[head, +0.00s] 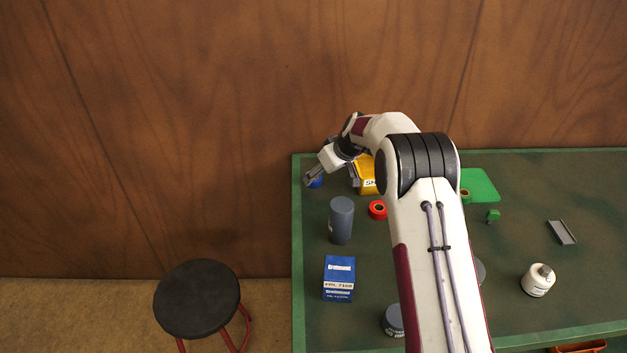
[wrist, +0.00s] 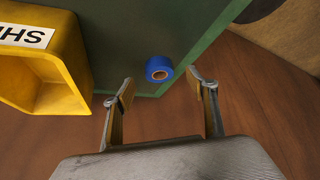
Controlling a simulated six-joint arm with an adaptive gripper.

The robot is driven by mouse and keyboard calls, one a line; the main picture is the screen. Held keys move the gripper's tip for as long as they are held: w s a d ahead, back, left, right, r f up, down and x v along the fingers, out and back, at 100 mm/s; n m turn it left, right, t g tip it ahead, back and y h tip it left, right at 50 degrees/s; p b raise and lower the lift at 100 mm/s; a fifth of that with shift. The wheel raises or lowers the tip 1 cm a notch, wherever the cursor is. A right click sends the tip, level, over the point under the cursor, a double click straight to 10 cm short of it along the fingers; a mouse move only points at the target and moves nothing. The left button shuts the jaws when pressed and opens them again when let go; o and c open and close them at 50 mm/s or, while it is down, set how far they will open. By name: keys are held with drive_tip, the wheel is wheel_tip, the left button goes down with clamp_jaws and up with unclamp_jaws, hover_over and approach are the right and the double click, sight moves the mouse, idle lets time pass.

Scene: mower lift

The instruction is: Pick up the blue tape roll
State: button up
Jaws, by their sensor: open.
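The blue tape roll (wrist: 158,66) stands on the green table top near its edge, with its tan core showing in the wrist view. In the head view the blue tape roll (head: 316,182) is at the table's back left, partly hidden by my gripper (head: 310,180). In the wrist view my gripper (wrist: 163,92) is open and empty. Its two fingers are spread apart, and the blue tape roll shows beyond them, between their directions. No contact with the roll is visible.
A yellow bin (wrist: 45,90) with a white label sits left of the roll. In the head view a red tape roll (head: 377,210), a grey cylinder (head: 341,222) and a blue box (head: 339,278) stand nearby. The table edge (wrist: 212,42) is close to the roll.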

drive_tip(key=shift+f, duration=0.1)
drive_tip(key=shift+w+x, duration=0.25)
drive_tip(key=shift+x, duration=2.25)
drive_tip(key=c, duration=1.2)
